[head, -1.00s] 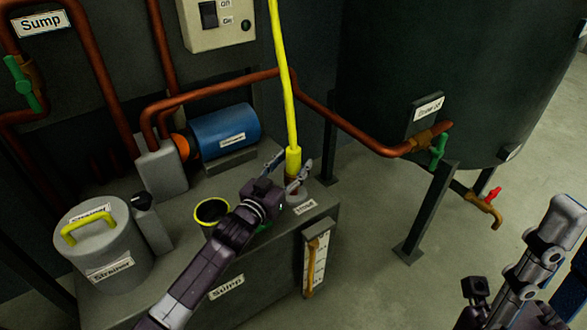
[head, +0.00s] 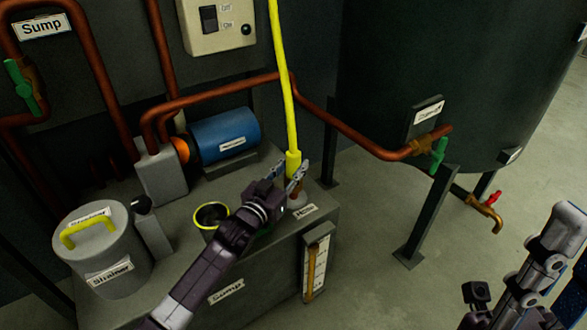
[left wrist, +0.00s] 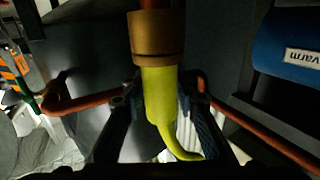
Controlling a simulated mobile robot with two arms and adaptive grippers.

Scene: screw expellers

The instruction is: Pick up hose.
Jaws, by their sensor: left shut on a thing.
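The yellow hose (head: 287,95) hangs down from the top of the head view to a thicker yellow end at the sump's right corner. My left gripper (head: 296,174) is at that lower end, with a finger on its right side. In the left wrist view my left gripper (left wrist: 165,95) is shut on the hose (left wrist: 160,98), one finger on each side, just beside a brass-coloured fitting (left wrist: 158,38). The hose and fitting look in line there; I cannot tell whether they are joined. My right gripper (head: 480,305) is at the lower right, its fingertips unclear.
The sump top (head: 190,225) carries a strainer pot (head: 108,262) with a yellow handle, an open yellow-rimmed hole (head: 211,214) and a blue motor (head: 225,135). Copper pipes (head: 345,126) run behind the hose. A large dark tank (head: 440,70) on legs stands right. Floor is clear at right.

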